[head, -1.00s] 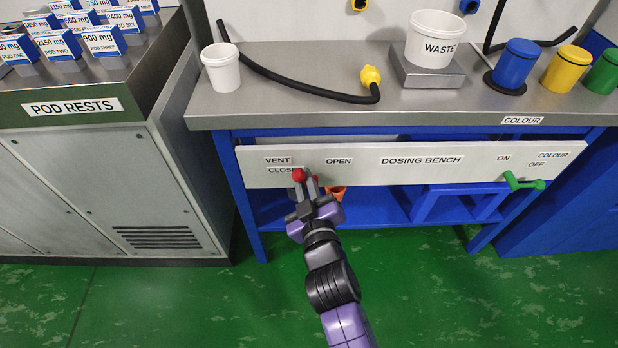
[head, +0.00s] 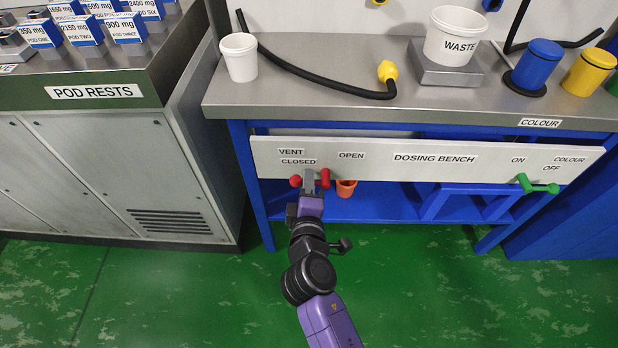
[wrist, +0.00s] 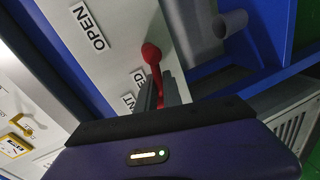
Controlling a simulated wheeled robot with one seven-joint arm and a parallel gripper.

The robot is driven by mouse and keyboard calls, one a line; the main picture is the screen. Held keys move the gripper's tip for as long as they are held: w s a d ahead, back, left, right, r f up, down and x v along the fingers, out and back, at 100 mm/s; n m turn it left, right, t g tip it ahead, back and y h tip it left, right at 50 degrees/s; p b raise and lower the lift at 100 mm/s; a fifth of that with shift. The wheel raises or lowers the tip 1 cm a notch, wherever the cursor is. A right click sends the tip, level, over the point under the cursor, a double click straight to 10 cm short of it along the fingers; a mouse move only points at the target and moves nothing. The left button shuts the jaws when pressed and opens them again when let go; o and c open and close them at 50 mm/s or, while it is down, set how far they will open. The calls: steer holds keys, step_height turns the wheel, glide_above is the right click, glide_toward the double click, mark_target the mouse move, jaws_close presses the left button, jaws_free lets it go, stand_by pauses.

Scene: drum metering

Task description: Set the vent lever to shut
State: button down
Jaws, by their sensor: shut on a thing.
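The red vent lever (head: 325,178) is on the front panel of the dosing bench, below the VENT, CLOSED and OPEN labels. Its round red knob (head: 296,181) points left, just under the CLOSED label (head: 298,161). The OPEN label (head: 351,155) is up and right of the lever. My gripper (head: 309,180) is shut on the lever's arm between knob and pivot, hiding that stretch.
A green lever (head: 537,186) is at the panel's right end. The bench top holds a white cup (head: 239,57) and a waste tub (head: 453,36). Green floor in front is clear.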

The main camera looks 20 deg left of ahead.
steer(key=shift+s+f+n, duration=0.1)
steer(key=shift+f+n, duration=0.4)
steer(key=shift+n, duration=0.2)
steer(key=shift+h, duration=0.3)
steer(key=c, duration=1.5)
jaws_free()
steer(key=shift+r, duration=0.1)
steer(key=p+v, duration=0.1)
steer(key=v, duration=0.6)
steer(key=shift+s+p, duration=0.35)
steer(key=shift+p, duration=0.05)
steer(key=shift+d, duration=0.15)
